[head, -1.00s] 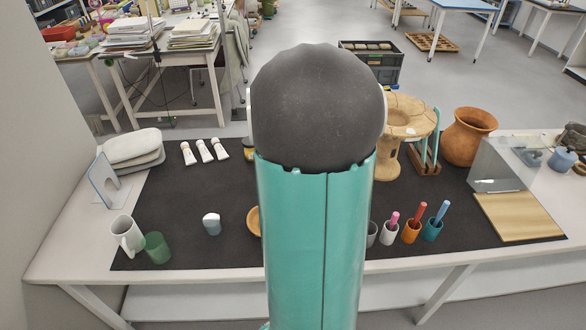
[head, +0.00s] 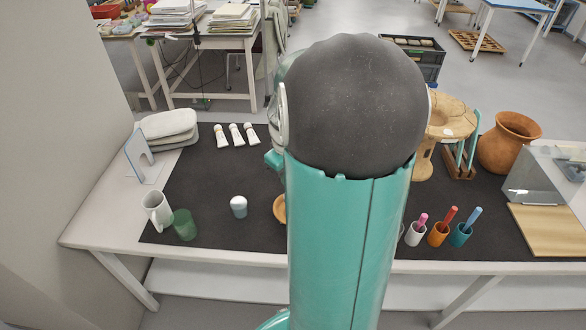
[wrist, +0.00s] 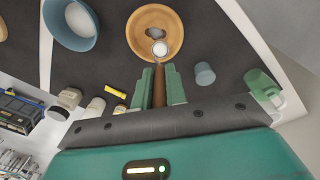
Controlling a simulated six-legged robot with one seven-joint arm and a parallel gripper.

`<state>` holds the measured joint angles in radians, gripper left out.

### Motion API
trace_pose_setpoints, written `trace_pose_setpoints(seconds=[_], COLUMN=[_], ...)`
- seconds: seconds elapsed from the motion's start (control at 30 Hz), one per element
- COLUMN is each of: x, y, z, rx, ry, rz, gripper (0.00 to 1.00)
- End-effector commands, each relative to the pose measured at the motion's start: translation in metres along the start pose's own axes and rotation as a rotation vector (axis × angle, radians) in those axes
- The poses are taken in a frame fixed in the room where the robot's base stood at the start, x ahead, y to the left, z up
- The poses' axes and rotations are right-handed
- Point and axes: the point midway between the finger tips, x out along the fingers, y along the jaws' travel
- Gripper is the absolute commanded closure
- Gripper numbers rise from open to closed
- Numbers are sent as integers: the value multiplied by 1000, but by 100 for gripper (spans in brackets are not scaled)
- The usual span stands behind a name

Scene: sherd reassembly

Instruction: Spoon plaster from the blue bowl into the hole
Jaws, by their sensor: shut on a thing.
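My gripper (wrist: 159,88) is shut on the brown handle of a spoon (wrist: 159,92) in the wrist view. A round white patch, apparently plaster in the spoon's end, shows beyond the fingertips, over a tan dish (wrist: 137,30). A grey patch shows inside this dish; I cannot tell what it is. The blue bowl (wrist: 88,42) with white plaster inside stands to the left, apart from the spoon. In the head view my arm hides the bowl and gripper.
A pale small cup (wrist: 204,73), a green cup (wrist: 258,82) and a white mug (head: 157,210) stand near the dish. Cups with coloured sticks (head: 438,235), a terracotta pot (head: 508,145) and a clear panel (head: 540,185) are at the right. White tubes (head: 237,134) lie at the back left.

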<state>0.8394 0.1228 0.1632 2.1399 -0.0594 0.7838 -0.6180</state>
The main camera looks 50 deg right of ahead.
Motion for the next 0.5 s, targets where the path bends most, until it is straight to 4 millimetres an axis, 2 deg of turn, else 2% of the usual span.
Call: trace_pose_setpoints(seconds=[0.13,0.5], x=[14,34], y=[-1,26], z=[2,13], rx=[0,30], ry=[-1,88], rz=[-2,-248], gripper=[100,100])
